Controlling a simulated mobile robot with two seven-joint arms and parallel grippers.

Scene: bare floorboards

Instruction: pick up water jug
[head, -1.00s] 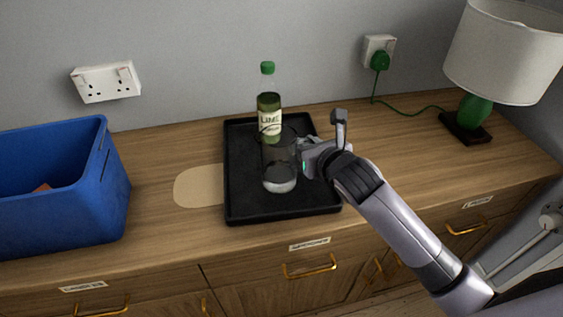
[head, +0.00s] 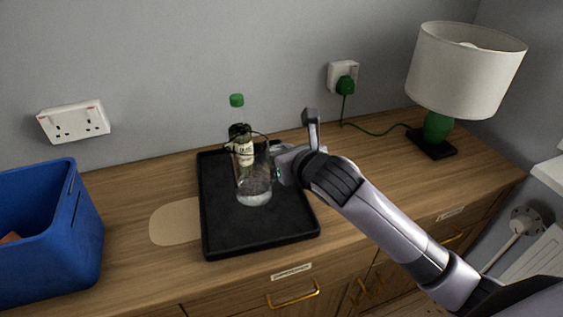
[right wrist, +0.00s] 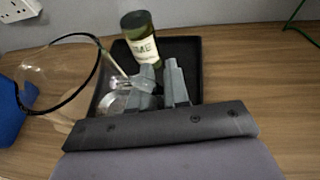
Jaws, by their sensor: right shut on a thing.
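The water jug (head: 255,183) is clear glass with a thin dark rim and clear water low inside. It is upright in the head view, over the black tray (head: 270,228), and looks held a little above it. My right gripper (head: 279,165) comes from the right and is shut on the jug's handle side. The right wrist view shows the gripper (right wrist: 163,98) close up, with the jug's rim (right wrist: 87,84) at the left. The fingers partly hide the handle. My left gripper is not in view.
A green-capped bottle (head: 237,101) with a pale label stands on the tray behind the jug. A blue crate (head: 50,240) is at left, a beige mat (head: 172,222) beside the tray. A lamp (head: 465,75) with a cord stands at right. The tray's front is clear.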

